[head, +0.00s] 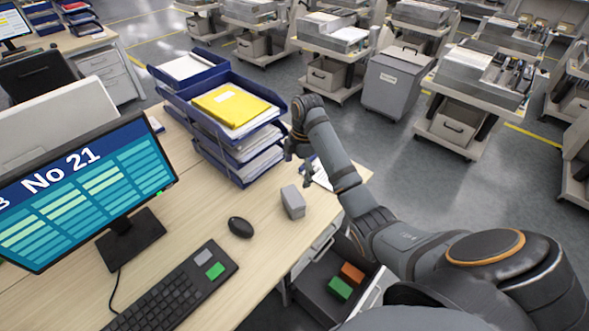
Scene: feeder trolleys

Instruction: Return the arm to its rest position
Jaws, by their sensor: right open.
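My right arm comes in from the lower right and bends over the right end of the wooden desk (215,275). My right gripper (298,182) hangs fingers down beside the blue paper trays and above the desk. It is open and I see nothing held in it. A small grey box (293,202) stands on the desk just below the gripper, apart from it as far as I can tell. My left gripper is not in view.
Stacked blue trays (215,160) with a yellow folder (231,105) stand left of the gripper. A monitor (85,190), mouse (240,227) and keyboard (175,295) are on the desk. An open drawer (318,296) holds green and orange blocks. Feeder trolleys (470,85) stand behind.

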